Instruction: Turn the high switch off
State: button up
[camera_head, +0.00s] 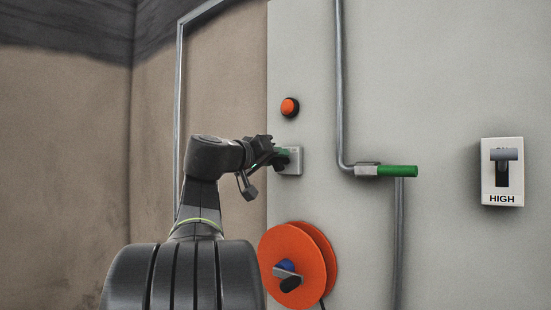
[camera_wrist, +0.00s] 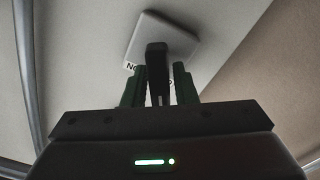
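The high switch (camera_head: 502,172) is a white plate labelled HIGH on the grey wall at the right of the head view. Its grey lever (camera_head: 503,155) is at the top of the black slot and partly covers a word there. My gripper (camera_head: 279,158) is far to its left, at a different small wall switch (camera_head: 293,153). In the wrist view that switch's pale plate (camera_wrist: 178,35) shows behind a black lever (camera_wrist: 157,65). My green fingers (camera_wrist: 159,88) stand on either side of this lever. A narrow gap shows on its right side. Its label is mostly hidden.
A green-handled pipe valve (camera_head: 397,171) and a metal pipe (camera_head: 341,80) stand between my gripper and the high switch. An orange button (camera_head: 289,107) is above my gripper, and an orange reel (camera_head: 292,250) is below. Bare wall surrounds the high switch.

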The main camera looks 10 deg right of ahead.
jog(key=shift+o, duration=0.9)
jog(key=shift+s+a+f, duration=0.1)
jog(key=shift+a, duration=0.1)
jog(key=b+v, duration=0.4)
jog(key=v, duration=0.9)
jog(key=shift+s, duration=0.2)
jog(key=shift+w, duration=0.1)
jog(key=p+x, duration=0.4)
jog(key=x, duration=0.9)
jog(key=shift+w+d, duration=0.2)
jog(key=shift+d, duration=0.05)
jog(key=shift+a, duration=0.15)
